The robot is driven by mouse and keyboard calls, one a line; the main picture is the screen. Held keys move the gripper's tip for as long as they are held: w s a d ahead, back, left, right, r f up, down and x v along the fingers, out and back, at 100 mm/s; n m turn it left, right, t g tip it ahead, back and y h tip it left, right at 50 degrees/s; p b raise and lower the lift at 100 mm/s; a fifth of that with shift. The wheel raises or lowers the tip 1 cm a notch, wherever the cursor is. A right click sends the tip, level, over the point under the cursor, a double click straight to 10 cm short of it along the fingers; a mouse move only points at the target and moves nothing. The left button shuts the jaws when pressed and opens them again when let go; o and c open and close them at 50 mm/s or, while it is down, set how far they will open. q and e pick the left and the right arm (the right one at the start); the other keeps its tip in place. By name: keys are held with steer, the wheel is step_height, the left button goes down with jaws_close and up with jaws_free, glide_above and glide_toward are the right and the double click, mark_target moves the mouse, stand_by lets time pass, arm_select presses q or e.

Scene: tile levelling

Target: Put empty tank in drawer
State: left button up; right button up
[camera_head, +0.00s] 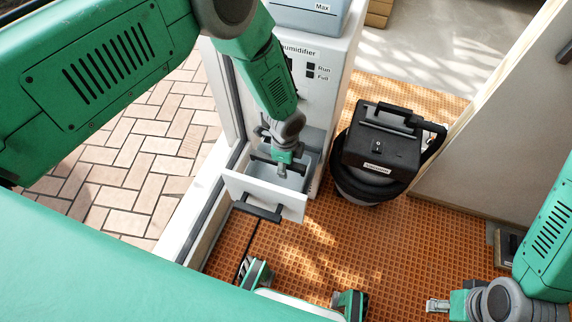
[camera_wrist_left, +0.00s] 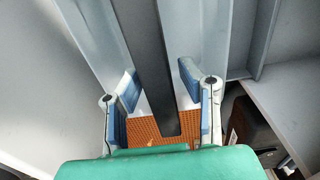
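The white drawer (camera_head: 262,194) of the dehumidifier (camera_head: 318,85) is pulled out, with a dark handle (camera_head: 257,212) on its front. A grey-blue tank (camera_head: 311,166) with a dark carrying bar sits in the drawer; I cannot tell whether it is fully seated. My left gripper (camera_head: 284,168) points down at the bar. In the left wrist view the black bar (camera_wrist_left: 152,65) runs between the blue-padded fingers of the left gripper (camera_wrist_left: 160,88), with a gap visible on the right side. My right gripper (camera_head: 438,305) is low at the right, away from the drawer; its opening is unclear.
A second blue-grey container (camera_head: 306,17) marked "Max" is on top of the dehumidifier. A black vacuum (camera_head: 376,150) stands to the right of the drawer. A white door frame (camera_head: 207,195) runs close on the left.

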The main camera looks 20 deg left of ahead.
arm_select(q)
steer(key=shift+d+r, duration=0.1)
steer(key=shift+d, duration=0.05)
steer(key=shift+r, duration=0.2)
step_height(320, 180, up, 12)
steer(key=p, duration=0.4)
steer(key=shift+f, duration=0.15)
